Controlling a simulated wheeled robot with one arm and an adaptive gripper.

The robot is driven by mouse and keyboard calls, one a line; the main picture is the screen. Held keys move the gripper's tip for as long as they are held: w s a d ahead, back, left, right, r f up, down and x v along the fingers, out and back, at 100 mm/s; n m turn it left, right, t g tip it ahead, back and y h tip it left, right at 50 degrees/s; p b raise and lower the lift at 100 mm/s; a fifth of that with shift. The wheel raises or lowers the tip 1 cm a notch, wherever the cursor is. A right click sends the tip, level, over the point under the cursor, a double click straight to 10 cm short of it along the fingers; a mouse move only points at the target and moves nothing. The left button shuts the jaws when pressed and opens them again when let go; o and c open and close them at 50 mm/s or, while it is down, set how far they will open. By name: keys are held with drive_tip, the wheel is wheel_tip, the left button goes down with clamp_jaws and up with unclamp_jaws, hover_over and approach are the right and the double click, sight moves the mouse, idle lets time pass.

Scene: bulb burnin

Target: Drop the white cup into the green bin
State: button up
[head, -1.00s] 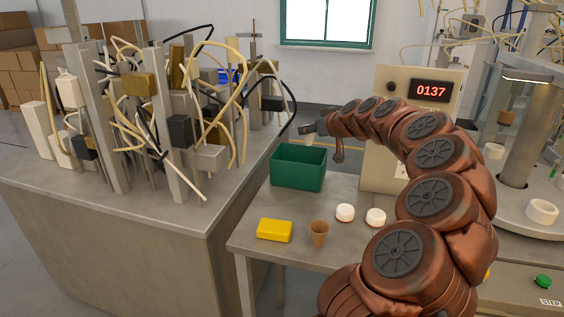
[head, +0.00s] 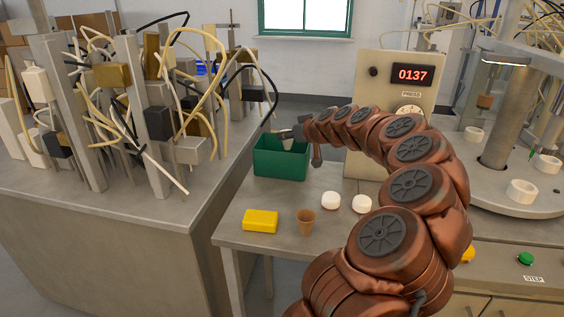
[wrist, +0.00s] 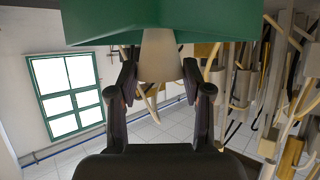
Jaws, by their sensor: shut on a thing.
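The white cup (wrist: 160,58) is between the two fingers of my gripper (wrist: 160,78) in the wrist view, and the gripper is shut on it. The green bin (wrist: 95,25) fills the top of that view, beyond the cup. In the head view the bin (head: 280,166) stands at the back left of the small table. My gripper (head: 289,135) is at the bin's opening there, and the cup (head: 288,144) shows small and pale below it. Whether the cup touches the bin I cannot tell.
A yellow block (head: 260,221), a brown cup (head: 305,222) and two white round pieces (head: 331,200) (head: 361,204) are on the table (head: 236,232). A box with a display (head: 412,75) stands behind my arm. A bench with posts and cables (head: 120,215) is at left.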

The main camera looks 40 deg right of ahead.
drive_tip(key=o, duration=0.9)
drive_tip(key=shift+r, duration=0.1)
drive_tip(key=v, duration=1.2)
